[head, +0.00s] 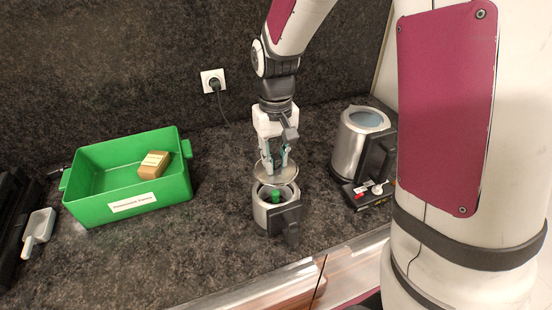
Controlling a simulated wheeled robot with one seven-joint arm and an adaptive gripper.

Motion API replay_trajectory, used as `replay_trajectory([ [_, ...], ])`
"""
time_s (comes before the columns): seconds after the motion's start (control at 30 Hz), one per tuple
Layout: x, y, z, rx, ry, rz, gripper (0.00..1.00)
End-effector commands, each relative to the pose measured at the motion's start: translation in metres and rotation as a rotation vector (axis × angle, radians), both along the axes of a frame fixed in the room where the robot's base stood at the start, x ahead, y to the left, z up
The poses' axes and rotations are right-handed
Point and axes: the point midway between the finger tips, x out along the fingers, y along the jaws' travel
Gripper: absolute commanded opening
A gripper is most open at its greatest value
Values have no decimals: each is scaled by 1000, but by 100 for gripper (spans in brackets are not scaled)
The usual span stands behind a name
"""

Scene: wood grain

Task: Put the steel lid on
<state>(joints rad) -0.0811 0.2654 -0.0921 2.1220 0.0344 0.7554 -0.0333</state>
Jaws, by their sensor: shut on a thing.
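The steel lid (288,178) is a flat, shiny disc with a handle part hidden by the fingers. My gripper (275,163) is shut on it from above and holds it a little above and slightly behind the middle of a steel pot (262,212). The lid looks slightly tilted. The pot stands upright on the dark counter, with a black handle (290,222) towards the front right. Something green (275,195) shows inside the pot's open mouth. The lid hides the back part of the rim, so I cannot tell whether they touch.
A green crate (90,207) with a brown box (153,165) inside stands at the left. A steel kettle (350,138) on a black base stands at the right. A white scoop (38,230) lies far left. Counter between crate and pot is clear.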

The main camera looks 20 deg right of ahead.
Motion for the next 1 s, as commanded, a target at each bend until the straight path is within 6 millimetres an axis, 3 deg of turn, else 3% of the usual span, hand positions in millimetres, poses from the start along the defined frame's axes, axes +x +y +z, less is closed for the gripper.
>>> replay_trajectory([
  [0.13,-1,0,1,1,0,0,0],
  [0.7,0,0,-45,1,1,0,0],
  [1.0,0,0,-50,1,0,0,0],
])
